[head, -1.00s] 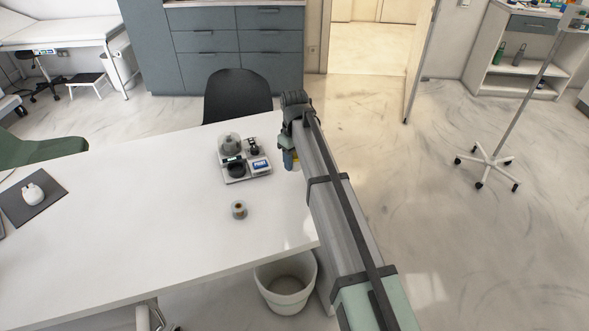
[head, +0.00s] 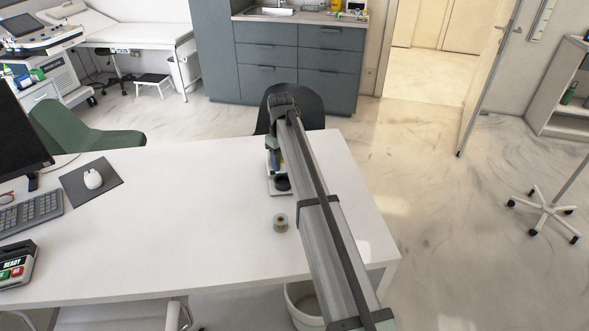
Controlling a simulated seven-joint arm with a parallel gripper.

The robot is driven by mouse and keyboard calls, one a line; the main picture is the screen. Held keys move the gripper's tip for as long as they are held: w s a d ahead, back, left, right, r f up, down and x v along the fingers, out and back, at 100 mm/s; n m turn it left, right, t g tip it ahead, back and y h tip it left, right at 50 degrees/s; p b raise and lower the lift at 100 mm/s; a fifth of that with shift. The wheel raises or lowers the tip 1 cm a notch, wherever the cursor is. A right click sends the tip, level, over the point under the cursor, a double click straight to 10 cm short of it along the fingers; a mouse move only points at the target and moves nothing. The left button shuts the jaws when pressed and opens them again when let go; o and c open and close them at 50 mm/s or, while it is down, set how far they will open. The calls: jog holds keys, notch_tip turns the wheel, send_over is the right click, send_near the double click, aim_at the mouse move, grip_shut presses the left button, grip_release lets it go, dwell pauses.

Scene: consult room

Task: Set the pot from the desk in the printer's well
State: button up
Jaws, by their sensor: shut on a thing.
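My gripper (head: 275,165) is at the far right of the white desk (head: 170,235), over the back of the printer (head: 283,196). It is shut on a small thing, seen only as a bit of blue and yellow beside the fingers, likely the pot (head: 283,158). My gripper and arm hide most of the printer. Its pale front edge and a dark round part, perhaps the well (head: 282,184), show below the gripper. I cannot tell whether the held thing touches the printer.
A small tan-rimmed roll (head: 280,223) stands on the desk in front of the printer, close to my arm. The desk's middle is clear.

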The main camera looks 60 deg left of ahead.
aim_at(283, 168)
jog(key=shift+a+f+m, duration=0.1)
jog(key=shift+a+m, duration=0.1)
jog(key=shift+m, duration=0.1)
jog(key=shift+w+f, duration=0.1)
jog(key=shift+f, duration=1.8)
jog(key=shift+f, duration=0.95)
dwell(0.9)
